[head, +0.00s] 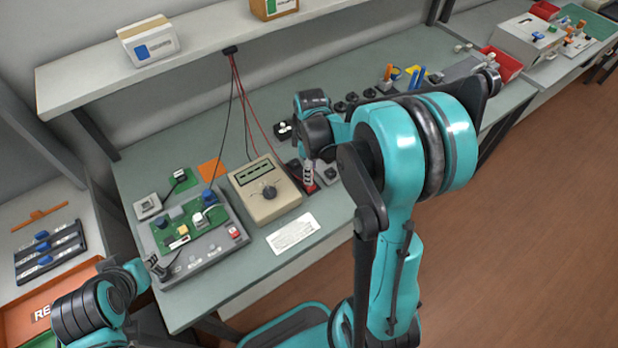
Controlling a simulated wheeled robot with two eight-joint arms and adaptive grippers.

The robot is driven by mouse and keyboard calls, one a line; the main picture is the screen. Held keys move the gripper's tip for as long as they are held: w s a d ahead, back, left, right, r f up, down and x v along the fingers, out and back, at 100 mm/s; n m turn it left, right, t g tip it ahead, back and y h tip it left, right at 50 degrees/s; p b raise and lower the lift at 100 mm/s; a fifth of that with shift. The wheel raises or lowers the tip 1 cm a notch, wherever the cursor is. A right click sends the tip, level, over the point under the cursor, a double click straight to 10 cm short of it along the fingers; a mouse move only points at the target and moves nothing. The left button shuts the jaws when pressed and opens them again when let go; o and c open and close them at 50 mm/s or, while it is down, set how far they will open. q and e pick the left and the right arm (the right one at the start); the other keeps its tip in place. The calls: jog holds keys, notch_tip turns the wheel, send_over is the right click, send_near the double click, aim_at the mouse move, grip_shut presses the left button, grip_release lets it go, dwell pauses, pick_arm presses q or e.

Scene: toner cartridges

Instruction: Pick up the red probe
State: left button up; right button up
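The red probe is mostly hidden; only a small red part (313,187) shows on the bench just right of the multimeter (265,190). My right gripper (309,177) points down directly over that red part, and its fingertips appear to be at or very near it. Its fingers are small and partly covered by my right arm, so I cannot tell whether they are shut on it. My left gripper (160,270) is low at the left, by the front left corner of the grey board fixture (205,262); its finger state is too small to tell.
Red and black leads (234,75) hang from a clip under the shelf (205,50) to the bench. A white label card (293,233) lies before the multimeter. A green circuit board (188,226) sits on the fixture. My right arm hides much of the bench's right side.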

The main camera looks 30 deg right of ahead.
jog(key=f+b, duration=0.1)
jog(key=f, duration=0.3)
jog(key=shift+w+f, duration=0.15)
jog(key=shift+w, duration=0.05)
jog(key=shift+c, duration=0.4)
grip_shut()
